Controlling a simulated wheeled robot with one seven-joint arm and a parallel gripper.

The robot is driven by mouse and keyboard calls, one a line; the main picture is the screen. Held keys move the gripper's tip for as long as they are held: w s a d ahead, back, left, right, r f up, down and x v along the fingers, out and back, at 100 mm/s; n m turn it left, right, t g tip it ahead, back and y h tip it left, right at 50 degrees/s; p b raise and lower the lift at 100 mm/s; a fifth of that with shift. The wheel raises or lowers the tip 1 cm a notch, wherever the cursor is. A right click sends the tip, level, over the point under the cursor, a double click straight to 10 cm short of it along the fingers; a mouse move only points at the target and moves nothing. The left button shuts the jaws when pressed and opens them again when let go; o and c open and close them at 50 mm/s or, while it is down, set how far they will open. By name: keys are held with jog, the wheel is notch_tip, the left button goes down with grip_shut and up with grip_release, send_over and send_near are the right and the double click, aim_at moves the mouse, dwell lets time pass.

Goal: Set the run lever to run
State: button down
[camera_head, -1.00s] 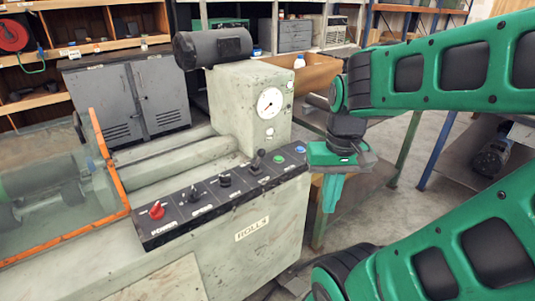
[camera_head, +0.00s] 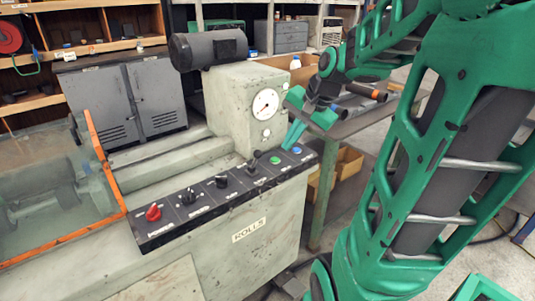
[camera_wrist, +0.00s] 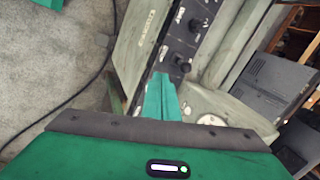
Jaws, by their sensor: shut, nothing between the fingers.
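The control panel (camera_head: 205,197) is a dark strip along the top front edge of the pale green machine. The run lever (camera_head: 252,165) is a short dark stick with a dark knob, near the strip's right part, left of the green button (camera_head: 275,160). My gripper (camera_head: 287,147) is shut and empty, its green fingers pointing down over the right end of the strip, right of the lever. Whether it touches anything is unclear.
A red knob (camera_head: 153,212) and two black knobs (camera_head: 188,195) (camera_head: 221,181) stand left of the lever. A blue button (camera_head: 297,149) is at the right end. A gauge block (camera_head: 240,105) rises behind the panel. A table with pipes (camera_head: 350,115) stands to the right.

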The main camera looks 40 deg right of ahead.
send_near(255, 161)
jog(key=s+d+f, duration=0.1)
jog(key=s+f, duration=0.4)
jog(key=shift+w+a+r, duration=0.1)
jog(key=shift+w+r, duration=0.05)
jog(key=shift+w, duration=0.55)
jog(key=shift+w+a+r, duration=0.1)
jog(key=shift+w+r, duration=0.05)
jog(key=shift+w, duration=0.55)
jog(key=shift+w+a+r, duration=0.1)
jog(key=shift+w+r, duration=0.05)
jog(key=shift+w, duration=0.55)
